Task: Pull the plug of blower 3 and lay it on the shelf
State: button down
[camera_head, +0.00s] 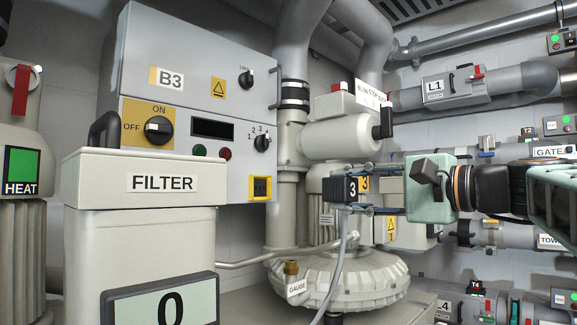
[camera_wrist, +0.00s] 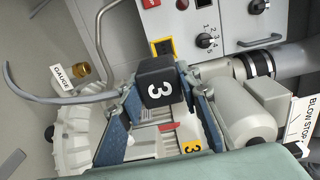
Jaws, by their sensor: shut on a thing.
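The black plug (camera_head: 350,189) with a white 3 is in the jaws of my gripper (camera_head: 362,192), left of the arm. In the wrist view the plug (camera_wrist: 158,82) sits between the two blue-grey fingers, and my gripper (camera_wrist: 160,95) is shut on it. A grey cord (camera_head: 341,262) hangs from the plug. Blower 3 (camera_head: 335,285), a pale ribbed housing, is behind and below. A yellow-framed socket (camera_head: 260,188) is on the B3 cabinet, apart from the plug in the head view. Its inside is hard to make out. I cannot make out the shelf for certain.
The B3 cabinet (camera_head: 190,75) and the FILTER box (camera_head: 135,178) stand at the left. A brass gauge fitting (camera_head: 291,270) rises by the blower. A vertical pipe (camera_head: 293,70) and the pale motor (camera_head: 340,135) are close behind the plug. Several pipes fill the right.

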jog(key=s+a+b, duration=0.3)
jog(key=s+a, duration=0.4)
jog(key=shift+s+a+r, duration=0.15)
jog(key=shift+s+r, duration=0.2)
jog(key=shift+r, duration=0.05)
dwell(0.5)
jog(key=f+b, duration=1.2)
jog(key=f, duration=0.1)
jog(key=f+b, duration=1.1)
jog(key=f, duration=0.1)
jog(key=shift+w+f+b, duration=0.2)
jog(key=shift+f+b, duration=0.15)
jog(key=shift+b, duration=0.05)
dwell(1.1)
dwell(0.6)
jog(key=shift+f+b, duration=0.7)
jog(key=shift+f, duration=0.5)
dwell(0.6)
